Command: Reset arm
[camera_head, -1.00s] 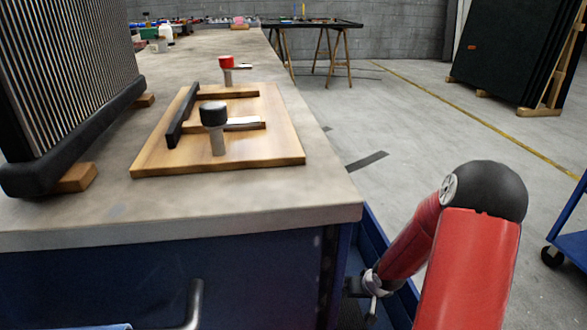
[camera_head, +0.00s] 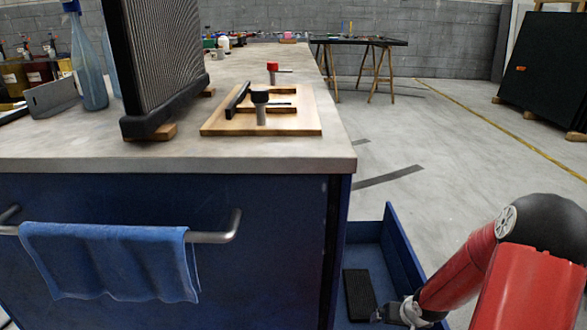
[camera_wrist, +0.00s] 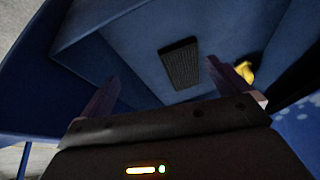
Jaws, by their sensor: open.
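My gripper (camera_head: 392,314) is at the lower right of the head view, at the open blue drawer (camera_head: 402,256) on the side of the workbench. In the wrist view my gripper (camera_wrist: 185,95) is open, with its two fingers apart and nothing between them. A black ribbed block (camera_head: 359,294) lies on the drawer floor, just left of my gripper in the head view. The block also shows in the wrist view (camera_wrist: 180,64), beyond the fingertips and apart from them. The fingertips are hard to make out in the head view.
The workbench top (camera_head: 280,157) carries a wooden board (camera_head: 300,127) with black and red knobs and a radiator-like panel (camera_head: 165,60). A blue towel (camera_head: 110,260) hangs on the bench handle. A yellow object (camera_wrist: 244,71) shows in the wrist view.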

